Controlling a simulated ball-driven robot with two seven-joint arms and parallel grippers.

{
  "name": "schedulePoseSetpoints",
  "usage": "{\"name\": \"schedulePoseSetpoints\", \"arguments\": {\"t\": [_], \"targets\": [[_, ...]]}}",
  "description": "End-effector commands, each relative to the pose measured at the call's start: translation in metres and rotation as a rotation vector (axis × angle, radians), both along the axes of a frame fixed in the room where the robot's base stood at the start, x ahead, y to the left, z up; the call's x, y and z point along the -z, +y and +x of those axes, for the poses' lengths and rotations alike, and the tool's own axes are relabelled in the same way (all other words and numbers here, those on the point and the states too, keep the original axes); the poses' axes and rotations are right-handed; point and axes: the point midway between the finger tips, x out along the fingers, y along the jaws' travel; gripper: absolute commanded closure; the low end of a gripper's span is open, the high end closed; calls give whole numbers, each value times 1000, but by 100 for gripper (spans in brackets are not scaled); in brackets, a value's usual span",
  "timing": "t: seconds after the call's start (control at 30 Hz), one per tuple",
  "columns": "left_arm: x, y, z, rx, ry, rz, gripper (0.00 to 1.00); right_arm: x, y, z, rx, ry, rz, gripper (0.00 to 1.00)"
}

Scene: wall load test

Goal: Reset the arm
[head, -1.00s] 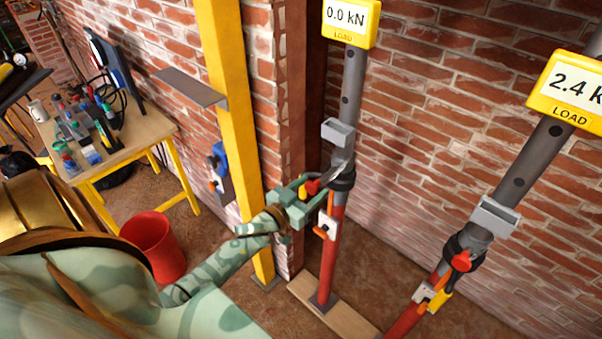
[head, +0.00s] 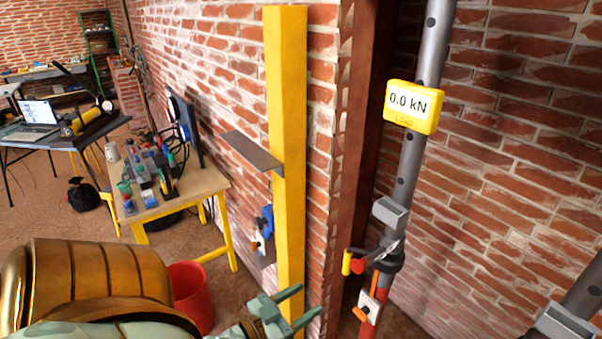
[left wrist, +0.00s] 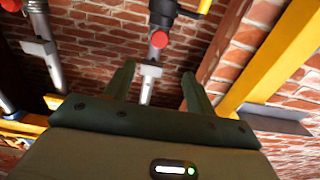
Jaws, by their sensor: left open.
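My left gripper (head: 300,305) is low in the head view, in front of the foot of the yellow post. Its two green fingers are apart with nothing between them. In the left wrist view the open fingers (left wrist: 158,88) point towards the prop and the brick wall. The near prop (head: 412,150) has a grey tube over a red one, a red knob (head: 358,266) and a yellow handle (head: 346,262). The gripper is left of this prop and apart from it. The knob also shows in the wrist view (left wrist: 159,40). My right gripper is not in view.
A yellow load display (head: 414,106) reads 0.0 kN. A yellow post (head: 286,160) with a grey shelf plate (head: 252,151) stands left of the prop. A wooden table (head: 190,196) with tools and a red bucket (head: 188,290) are further left. A second prop (head: 580,300) is at lower right.

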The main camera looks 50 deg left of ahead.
Motion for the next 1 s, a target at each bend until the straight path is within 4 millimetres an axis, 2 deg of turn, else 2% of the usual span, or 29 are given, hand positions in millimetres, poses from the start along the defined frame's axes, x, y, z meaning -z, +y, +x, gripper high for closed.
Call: {"name": "schedulePoseSetpoints", "arguments": {"t": [0.47,0.57,0.67,0.77,0.8,0.87,0.9,0.97,1.0], "targets": [[0,0,0,0,0,5,45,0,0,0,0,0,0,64],[13,7,-1,-31,49,83,45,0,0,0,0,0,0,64],[62,19,-17,-78,192,143,45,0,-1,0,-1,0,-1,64],[141,21,-49,-110,401,191,45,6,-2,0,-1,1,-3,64],[175,20,-65,-115,494,208,45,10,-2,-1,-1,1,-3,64],[225,14,-92,-111,630,231,45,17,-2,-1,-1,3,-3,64],[257,8,-111,-102,719,244,45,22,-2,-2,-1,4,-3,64],[302,-3,-143,-80,853,262,45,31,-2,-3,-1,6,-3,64],[331,-11,-166,-60,943,274,45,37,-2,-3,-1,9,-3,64]]}}
